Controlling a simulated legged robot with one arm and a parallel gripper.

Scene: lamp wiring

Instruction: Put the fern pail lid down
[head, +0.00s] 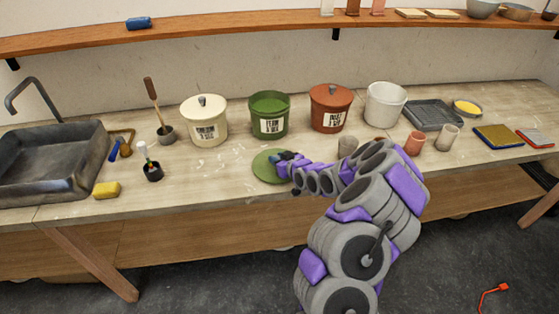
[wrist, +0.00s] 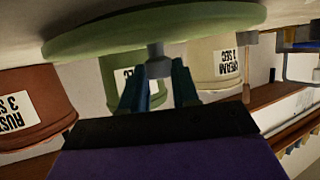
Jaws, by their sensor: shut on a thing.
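The fern pail lid (head: 266,168) is a flat green disc in front of the green fern pail (head: 269,126), low over the bench. My gripper (head: 284,160) is shut on the lid's grey knob; the wrist view shows the knob (wrist: 157,64) between the two fingertips and the lid (wrist: 150,32) seemingly level. Whether the lid's underside touches the bench I cannot tell. The fern pail stands upright and uncovered, its green inside showing, and is partly hidden behind my fingers in the wrist view (wrist: 110,70).
A lidded cream pail (head: 204,127) and a lidded rust pail (head: 330,118) flank the fern pail. A white bucket (head: 385,106) stands further right. A brush cup (head: 152,172), yellow sponge (head: 107,190) and sink (head: 50,165) are left. Bench left of the lid is clear.

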